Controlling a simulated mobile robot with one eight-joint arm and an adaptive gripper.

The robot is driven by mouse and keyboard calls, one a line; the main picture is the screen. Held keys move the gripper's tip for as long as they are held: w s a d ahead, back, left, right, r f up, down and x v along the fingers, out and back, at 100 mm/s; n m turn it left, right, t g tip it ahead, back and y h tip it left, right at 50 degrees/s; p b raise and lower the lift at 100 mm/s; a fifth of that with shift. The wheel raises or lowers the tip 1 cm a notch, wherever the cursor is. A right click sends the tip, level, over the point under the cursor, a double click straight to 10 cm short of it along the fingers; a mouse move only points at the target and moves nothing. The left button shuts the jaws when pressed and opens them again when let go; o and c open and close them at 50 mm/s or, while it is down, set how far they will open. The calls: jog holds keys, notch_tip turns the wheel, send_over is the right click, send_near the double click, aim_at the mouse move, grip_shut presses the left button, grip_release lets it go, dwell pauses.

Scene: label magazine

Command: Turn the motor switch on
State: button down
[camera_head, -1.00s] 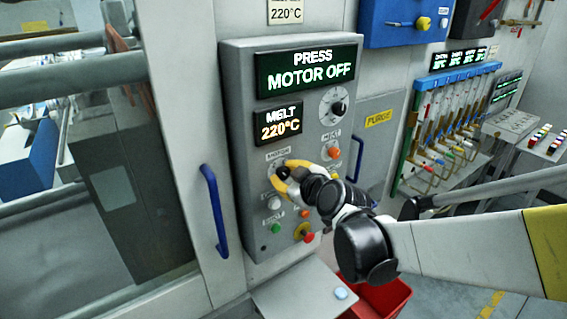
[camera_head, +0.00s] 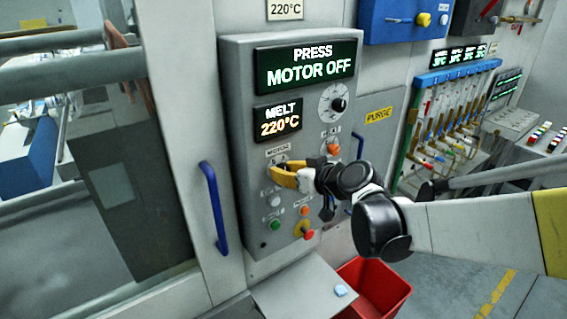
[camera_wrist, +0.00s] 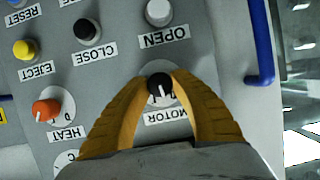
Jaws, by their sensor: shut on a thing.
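The motor switch (camera_wrist: 160,88) is a black rotary knob with a white pointer line on a round pale plate, beside a MOTOR label. In the wrist view, which shows the panel upside down, the yellow fingers of my gripper (camera_wrist: 161,80) stand on both sides of the knob and are shut on it. In the head view my gripper (camera_head: 275,175) reaches the panel from the right just under the MOTOR label, and its fingers hide most of the knob. The panel display (camera_head: 306,68) reads PRESS MOTOR OFF.
The orange HEAT knob (camera_wrist: 46,109) is close beside the motor switch. The OPEN button (camera_wrist: 159,12) and CLOSE button (camera_wrist: 87,30) are nearby. A blue door handle (camera_head: 214,210) is left of the panel, and a red bin (camera_head: 372,285) stands below.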

jog(key=m+y+b, duration=0.1)
jog(key=m, duration=0.2)
jog(key=shift+f+g+y, duration=0.15)
jog(key=shift+g+y, duration=0.25)
jog(key=shift+m+y+b, duration=0.7)
jog(key=shift+m+b, duration=0.1)
jog(key=shift+m, duration=0.4)
jog(key=shift+g, duration=0.3)
jog(key=c, duration=1.1)
grip_release()
jog(key=shift+o, duration=0.2)
jog(key=v, duration=1.2)
